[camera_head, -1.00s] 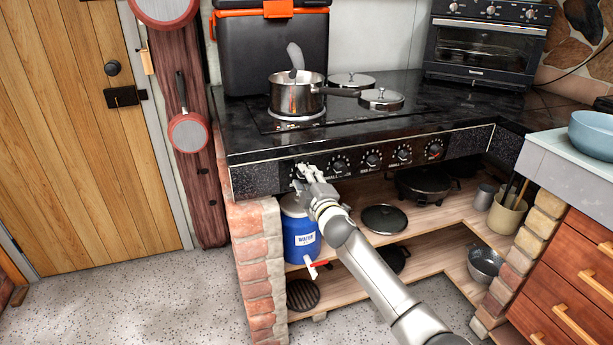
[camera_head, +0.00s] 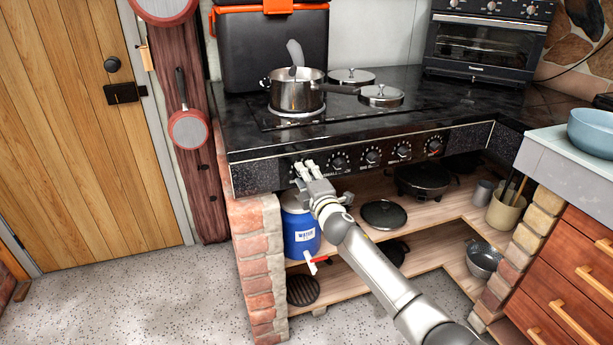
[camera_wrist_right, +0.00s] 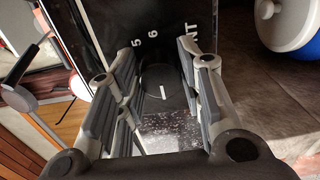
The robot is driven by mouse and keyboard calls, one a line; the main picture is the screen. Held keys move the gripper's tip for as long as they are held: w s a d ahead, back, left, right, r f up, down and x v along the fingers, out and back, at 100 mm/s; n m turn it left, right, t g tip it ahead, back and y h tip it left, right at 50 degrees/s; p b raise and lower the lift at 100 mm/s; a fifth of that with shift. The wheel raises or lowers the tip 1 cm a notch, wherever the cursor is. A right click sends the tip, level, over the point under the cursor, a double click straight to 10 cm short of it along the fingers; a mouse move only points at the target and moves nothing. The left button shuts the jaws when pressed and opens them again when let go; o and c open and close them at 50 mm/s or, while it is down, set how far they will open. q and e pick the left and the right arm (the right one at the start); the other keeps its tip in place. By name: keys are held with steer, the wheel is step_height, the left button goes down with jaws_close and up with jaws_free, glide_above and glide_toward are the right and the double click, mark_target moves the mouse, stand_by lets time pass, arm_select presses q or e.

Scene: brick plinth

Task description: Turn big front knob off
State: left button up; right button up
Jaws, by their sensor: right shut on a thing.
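The black stove front panel (camera_head: 262,180) carries a row of dark round knobs with white markings. My right gripper (camera_head: 303,164) is at the leftmost knob, which its fingers largely hide in the head view. In the right wrist view this knob (camera_wrist_right: 162,96) shows a white line and sits between my right fingers (camera_wrist_right: 165,60), which are shut on it. The printed 5, 6 and letters "NT" show on the panel beside it. My left gripper is not in view.
A steel pot (camera_head: 297,93) stands on the cooktop above the panel, with two lids (camera_head: 381,95) beside it. A blue water container (camera_head: 300,238) and a black lid (camera_head: 384,214) are on the shelf below. Other knobs (camera_head: 371,156) are to the right of my gripper.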

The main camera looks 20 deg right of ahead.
steer(key=o, duration=1)
steer(key=shift+o, duration=0.2)
steer(key=shift+s, duration=0.1)
steer(key=s, duration=1.1)
steer(key=shift+s+d, duration=0.2)
steer(key=shift+s, duration=0.2)
